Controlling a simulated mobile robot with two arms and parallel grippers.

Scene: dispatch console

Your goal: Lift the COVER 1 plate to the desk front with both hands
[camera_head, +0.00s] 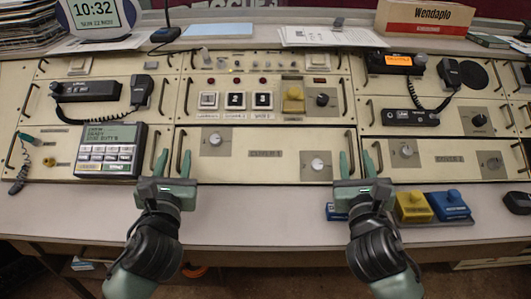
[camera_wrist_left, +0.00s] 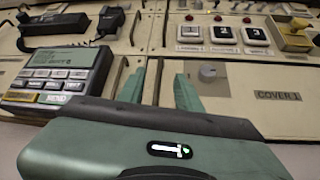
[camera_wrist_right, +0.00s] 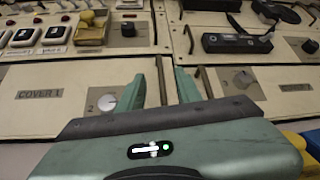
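The COVER 1 plate (camera_head: 235,165) is a cream panel, seated in the lower middle of the console. It has a silver knob near each end and a dark upright handle at each side. My left gripper (camera_head: 174,164) is open at the plate's left end. In the left wrist view its fingers (camera_wrist_left: 158,92) stand on either side of a handle. My right gripper (camera_head: 356,164) is open at the right end. In the right wrist view its fingers (camera_wrist_right: 162,88) also flank a handle. I cannot tell how deep the handles sit between the fingers; neither gripper is closed on one.
The COVER 2 plate (camera_head: 440,172) adjoins on the right, a keypad terminal (camera_head: 110,150) on the left. The desk front (camera_head: 265,210) between my arms is bare. Yellow (camera_head: 413,207) and blue (camera_head: 449,205) boxes stand right of my right gripper. Switches line the panel above.

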